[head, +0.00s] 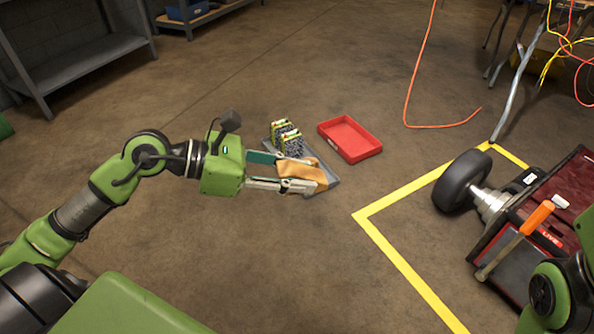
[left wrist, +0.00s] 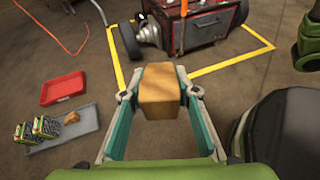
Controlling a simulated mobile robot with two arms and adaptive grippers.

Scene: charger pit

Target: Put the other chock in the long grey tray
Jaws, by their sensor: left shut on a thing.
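My left gripper (head: 303,176) is shut on a tan, wood-like chock (head: 299,171). In the left wrist view the chock (left wrist: 160,92) sits between the fingertips, clear of the floor. In the head view it overlaps the long grey tray (head: 332,183), which lies on the floor. In the left wrist view the tray (left wrist: 84,128) is to the left of the gripper. A second tan chock (left wrist: 72,117) lies in the tray beside two green-and-black packs (left wrist: 42,125). The head view does not show this second chock clearly. My right gripper is out of view.
A red tray (head: 350,139) lies just beyond the grey tray. Yellow floor tape (head: 400,262) borders a dark red wheeled cart (head: 545,215) at right. An orange cable (head: 412,90) lies behind. Shelving (head: 75,50) stands at back left. The floor around the trays is clear.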

